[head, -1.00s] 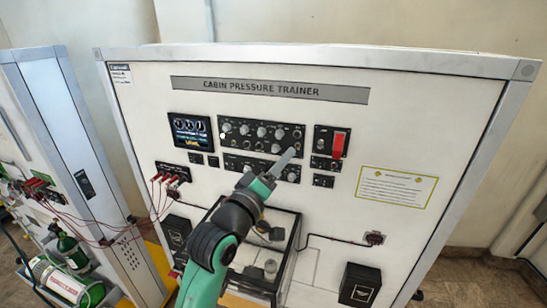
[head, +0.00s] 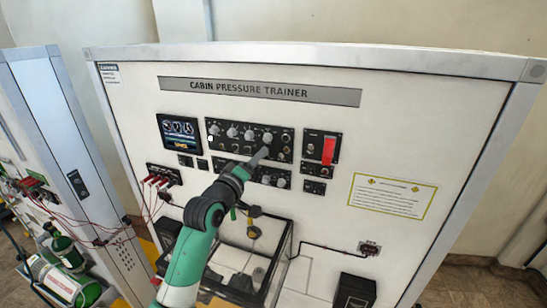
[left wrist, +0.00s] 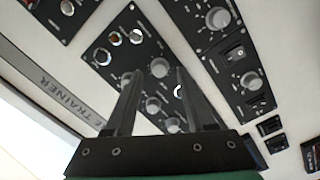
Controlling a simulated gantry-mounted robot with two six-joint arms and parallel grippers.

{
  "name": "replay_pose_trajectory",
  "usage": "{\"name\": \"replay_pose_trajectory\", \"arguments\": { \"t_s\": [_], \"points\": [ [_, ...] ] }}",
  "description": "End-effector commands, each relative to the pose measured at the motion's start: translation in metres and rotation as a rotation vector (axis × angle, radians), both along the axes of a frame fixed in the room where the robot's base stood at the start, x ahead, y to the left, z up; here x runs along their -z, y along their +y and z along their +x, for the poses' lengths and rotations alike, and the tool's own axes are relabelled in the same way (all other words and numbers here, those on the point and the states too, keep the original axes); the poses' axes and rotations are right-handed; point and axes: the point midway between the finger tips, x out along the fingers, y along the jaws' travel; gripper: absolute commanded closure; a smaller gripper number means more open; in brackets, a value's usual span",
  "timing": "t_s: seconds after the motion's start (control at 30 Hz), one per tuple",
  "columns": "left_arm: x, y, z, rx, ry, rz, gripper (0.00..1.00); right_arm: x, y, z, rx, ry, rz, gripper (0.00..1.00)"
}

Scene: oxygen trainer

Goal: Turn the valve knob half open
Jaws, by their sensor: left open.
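My left gripper (head: 263,154) is in front of the cabin pressure trainer's control panels, just below the right end of the upper knob row. It is open. In the left wrist view, the two dark fingers (left wrist: 157,85) point at the upper panel, with a grey round knob (left wrist: 159,67) showing between them. I cannot tell whether they touch it. Nearby knobs include the upper right knob (head: 267,138) and larger knobs (left wrist: 250,80) on the lower panel. No readable label marks which one is the valve knob. Part of the lower panel is hidden behind my gripper. My right gripper is out of view.
A red switch cover (head: 329,150) sits right of the knobs. A small screen (head: 180,132) is at left. Red cables (head: 157,181) hang at lower left. A clear box (head: 280,245) juts out below.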

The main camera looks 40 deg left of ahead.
Motion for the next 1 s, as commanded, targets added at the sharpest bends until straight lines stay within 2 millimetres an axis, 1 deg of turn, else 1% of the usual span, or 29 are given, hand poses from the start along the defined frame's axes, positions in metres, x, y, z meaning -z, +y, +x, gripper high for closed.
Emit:
{"name": "replay_pose_trajectory", "arguments": {
  "t_s": [0.03,0.13,0.4,0.47,0.5,0.57,0.7,1.0],
  "points": [
    [0.0007,0.0039,0.0006,-0.005,-0.001,0.0,0.45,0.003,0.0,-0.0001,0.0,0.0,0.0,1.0],
    [0.0003,0.0077,0.0016,-0.009,0.0,0.0,0.45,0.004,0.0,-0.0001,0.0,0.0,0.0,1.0],
    [-0.0008,0.0085,0.0018,-0.011,-0.001,0.0,0.45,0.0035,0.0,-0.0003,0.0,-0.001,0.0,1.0],
    [-0.0008,0.0085,0.0018,-0.01,-0.001,0.0,0.56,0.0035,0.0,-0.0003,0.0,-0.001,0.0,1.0],
    [-0.0008,0.0085,0.0019,-0.01,-0.001,0.0,0.63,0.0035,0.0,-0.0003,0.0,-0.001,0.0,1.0],
    [-0.0008,0.0085,0.0019,-0.01,-0.001,0.0,0.74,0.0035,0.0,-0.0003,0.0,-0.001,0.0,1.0],
    [-0.0006,0.0084,0.0019,-0.01,-0.001,0.0,0.99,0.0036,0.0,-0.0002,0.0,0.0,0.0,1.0],
    [-0.0004,0.0083,0.0019,-0.01,0.0,0.003,1.0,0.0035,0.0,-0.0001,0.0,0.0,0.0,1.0]
  ]
}}
